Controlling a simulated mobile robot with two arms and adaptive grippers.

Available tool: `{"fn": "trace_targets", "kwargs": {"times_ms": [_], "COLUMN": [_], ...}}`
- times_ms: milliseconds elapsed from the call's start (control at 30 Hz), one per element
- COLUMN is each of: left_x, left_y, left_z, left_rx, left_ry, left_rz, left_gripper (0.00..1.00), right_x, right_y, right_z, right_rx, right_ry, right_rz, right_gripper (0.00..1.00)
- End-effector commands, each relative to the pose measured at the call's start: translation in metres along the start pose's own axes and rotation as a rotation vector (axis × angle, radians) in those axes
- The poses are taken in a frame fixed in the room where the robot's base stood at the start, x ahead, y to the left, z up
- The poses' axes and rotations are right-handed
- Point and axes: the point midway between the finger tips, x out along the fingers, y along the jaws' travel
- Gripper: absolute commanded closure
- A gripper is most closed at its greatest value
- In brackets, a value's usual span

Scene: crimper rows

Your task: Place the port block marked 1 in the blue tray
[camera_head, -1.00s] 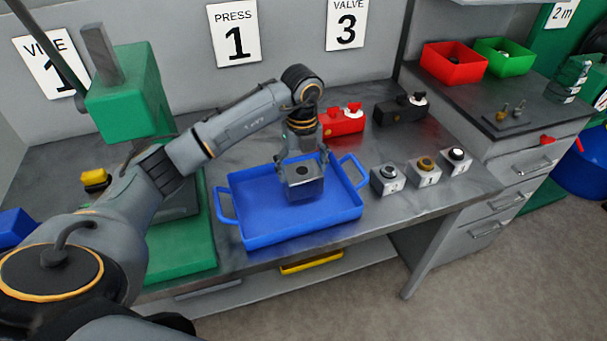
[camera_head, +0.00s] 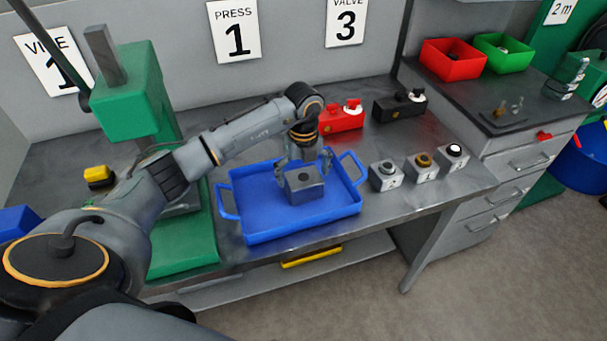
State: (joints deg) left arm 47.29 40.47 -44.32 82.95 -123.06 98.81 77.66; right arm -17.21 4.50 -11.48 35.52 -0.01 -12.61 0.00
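A grey port block (camera_head: 304,190) with a dark round hole on top sits in the blue tray (camera_head: 262,236); I cannot read a mark on it. My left gripper (camera_head: 304,165) is just above it, with its fingers spread apart at the block's far side and clear of its top. It looks open and empty. Three similar small blocks with round tops stand in a row right of the tray: one with a black top (camera_head: 386,177), one with a brass top (camera_head: 422,168) and one with a dark and white top (camera_head: 453,158). Their labels are too small to read surely. My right gripper is out of view.
A green press (camera_head: 130,100) stands left of the tray. A red block (camera_head: 341,120) and a black block (camera_head: 398,109) lie behind it. Red (camera_head: 452,62) and green (camera_head: 503,55) bins stand on the right cabinet. The bench front right of the tray is clear.

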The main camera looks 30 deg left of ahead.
Motion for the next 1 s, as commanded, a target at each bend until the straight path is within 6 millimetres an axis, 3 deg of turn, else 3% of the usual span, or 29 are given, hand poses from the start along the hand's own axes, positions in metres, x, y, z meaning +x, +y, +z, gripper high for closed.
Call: {"fn": "trace_targets", "kwargs": {"times_ms": [367, 800, 1000], "left_x": [-0.007, -0.093, -0.118], "left_y": [0.0, -0.001, 0.0], "left_z": [0.001, 0.001, 0.001], "left_rx": [0.0, 0.0, 0.0], "left_ry": [-0.002, -0.003, -0.002], "left_rz": [-0.001, -0.004, -0.001], "left_gripper": [0.0, 0.0, 0.0], "right_x": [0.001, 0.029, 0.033], "right_y": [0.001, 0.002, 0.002], "right_z": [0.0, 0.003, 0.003], "right_rx": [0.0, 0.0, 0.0], "right_ry": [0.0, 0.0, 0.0], "right_rz": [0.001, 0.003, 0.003], "right_gripper": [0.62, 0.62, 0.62]}}
